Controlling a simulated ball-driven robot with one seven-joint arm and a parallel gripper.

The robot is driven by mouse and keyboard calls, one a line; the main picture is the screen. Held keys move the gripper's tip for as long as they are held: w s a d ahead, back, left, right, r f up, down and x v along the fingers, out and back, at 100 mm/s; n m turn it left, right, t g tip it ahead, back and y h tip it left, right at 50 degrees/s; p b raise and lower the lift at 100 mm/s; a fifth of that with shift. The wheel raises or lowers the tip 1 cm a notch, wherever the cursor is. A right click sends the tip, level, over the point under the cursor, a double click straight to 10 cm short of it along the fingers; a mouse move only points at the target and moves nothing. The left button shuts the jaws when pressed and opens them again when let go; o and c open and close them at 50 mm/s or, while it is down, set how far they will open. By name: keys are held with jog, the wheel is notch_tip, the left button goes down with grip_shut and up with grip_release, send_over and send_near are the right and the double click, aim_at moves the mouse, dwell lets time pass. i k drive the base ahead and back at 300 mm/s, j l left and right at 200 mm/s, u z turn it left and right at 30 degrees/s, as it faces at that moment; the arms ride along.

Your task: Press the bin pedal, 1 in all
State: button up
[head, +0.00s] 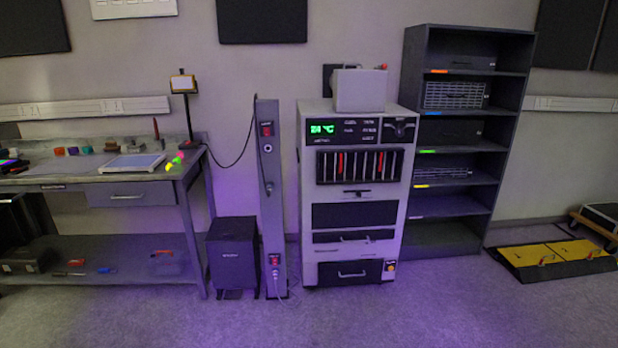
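I cannot make out a bin with a pedal for certain in the head view. A dark box (233,256) stands on the floor between the workbench and the upright post; I cannot tell whether it is a bin, and no pedal shows clearly on it. My gripper is not in view.
A workbench (135,194) with small items stands at left. A dark upright post (271,196) and a light equipment cabinet (354,218) stand mid-view, with a dark shelf unit (447,206) right of them. A yellow-topped black ramp (553,256) lies at far right. The front floor is clear.

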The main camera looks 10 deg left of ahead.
aim_at(236, 294)
jog(key=i+j+u, duration=0.25)
jog(key=i, duration=0.25)
jog(key=i+u, duration=0.3)
jog(key=i, duration=0.2)
jog(key=i+u, duration=0.25)
jog(key=i, duration=0.25)
jog(key=i+l+u, duration=0.3)
jog(key=i, duration=0.2)
jog(key=i+l+u, duration=0.25)
jog(key=i, duration=0.25)
jog(key=i+l+u, duration=0.3)
jog(key=i, duration=0.15)
